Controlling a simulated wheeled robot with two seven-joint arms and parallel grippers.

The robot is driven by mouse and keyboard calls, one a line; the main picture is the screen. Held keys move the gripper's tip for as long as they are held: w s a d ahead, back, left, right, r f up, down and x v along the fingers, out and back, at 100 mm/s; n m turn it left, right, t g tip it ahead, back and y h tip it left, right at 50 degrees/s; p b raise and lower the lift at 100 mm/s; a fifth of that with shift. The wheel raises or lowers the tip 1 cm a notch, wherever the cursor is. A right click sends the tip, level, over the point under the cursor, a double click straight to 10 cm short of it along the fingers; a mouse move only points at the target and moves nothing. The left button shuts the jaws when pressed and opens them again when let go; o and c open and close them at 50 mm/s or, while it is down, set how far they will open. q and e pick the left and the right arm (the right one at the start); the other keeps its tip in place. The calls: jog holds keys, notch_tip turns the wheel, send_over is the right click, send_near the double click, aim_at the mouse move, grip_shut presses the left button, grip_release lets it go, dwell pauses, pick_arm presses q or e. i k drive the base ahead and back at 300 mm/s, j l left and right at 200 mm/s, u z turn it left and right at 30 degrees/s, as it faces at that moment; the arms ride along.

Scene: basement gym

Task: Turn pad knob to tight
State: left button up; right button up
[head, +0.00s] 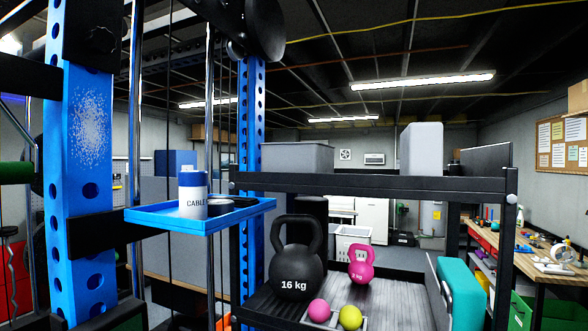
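A dark star-shaped knob (101,39) sits on a black block at the top of the near blue upright (91,135) at the left. It is dim, and I cannot read any mark or setting on it. A large round black part (264,25) is at the top of the second blue upright (250,110); I cannot tell whether it has a knob. I cannot tell for sure which part is the pad knob. Neither of my grippers is in the head view.
A blue tray (150,216) with a white and blue can juts out between the uprights. A black rack (375,184) holds a black 16 kg kettlebell (296,265), a pink one (359,264) and two small balls. A cluttered workbench (482,236) stands at the right.

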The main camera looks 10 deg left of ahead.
aim_at(100, 40)
jog(key=k+l, duration=0.8)
